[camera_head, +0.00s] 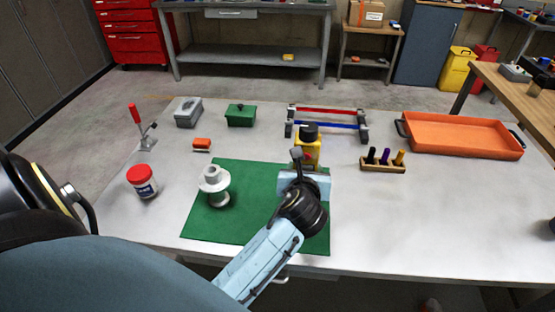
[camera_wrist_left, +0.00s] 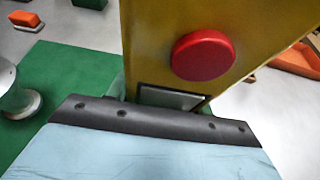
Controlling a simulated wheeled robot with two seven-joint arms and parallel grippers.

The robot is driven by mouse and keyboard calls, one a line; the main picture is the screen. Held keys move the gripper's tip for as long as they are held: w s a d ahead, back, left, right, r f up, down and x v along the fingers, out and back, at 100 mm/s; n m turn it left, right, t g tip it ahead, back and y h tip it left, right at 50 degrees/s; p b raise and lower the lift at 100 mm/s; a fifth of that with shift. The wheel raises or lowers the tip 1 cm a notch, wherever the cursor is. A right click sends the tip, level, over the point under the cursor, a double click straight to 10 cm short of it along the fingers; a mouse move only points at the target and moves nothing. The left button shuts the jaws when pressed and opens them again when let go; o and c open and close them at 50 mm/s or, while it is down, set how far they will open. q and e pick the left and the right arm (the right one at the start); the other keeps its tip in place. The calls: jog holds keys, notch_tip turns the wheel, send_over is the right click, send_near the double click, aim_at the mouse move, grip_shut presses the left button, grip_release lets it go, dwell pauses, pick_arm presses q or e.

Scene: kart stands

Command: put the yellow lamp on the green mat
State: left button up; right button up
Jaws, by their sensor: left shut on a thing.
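The yellow lamp (camera_head: 307,150), with a black top, is upright at the back right part of the green mat (camera_head: 225,230). My left gripper (camera_head: 303,176) is shut on it from the near side. In the left wrist view the lamp's yellow body (camera_wrist_left: 150,40) with a round red button fills the upper middle, right against the gripper (camera_wrist_left: 165,103). The green mat (camera_wrist_left: 75,75) shows at left there. The lamp's base is hidden behind the gripper, so I cannot tell whether it touches the mat. My right gripper is not in view.
A grey flanged part (camera_head: 216,186) stands on the mat's left side. A rack with red and blue bars (camera_head: 328,112) is just behind the lamp. A wooden holder (camera_head: 383,165) with several markers is to the right. A red-lidded jar (camera_head: 142,181) stands left of the mat.

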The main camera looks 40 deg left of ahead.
pick_arm(q)
notch_tip(320, 180, down, 8)
jog(key=b, duration=0.2)
jog(key=shift+f+b, duration=0.1)
jog(key=shift+b, duration=0.25)
jog(key=shift+f, duration=0.1)
jog(key=shift+f, duration=0.15)
jog(key=o, duration=1.2)
jog(key=shift+f, duration=0.1)
jog(key=shift+s+r, duration=0.15)
jog(key=shift+r, duration=0.1)
jog(key=p+v, duration=0.2)
jog(key=v, duration=0.9)
jog(key=shift+s+d+r, duration=0.2)
jog(key=shift+s, duration=0.05)
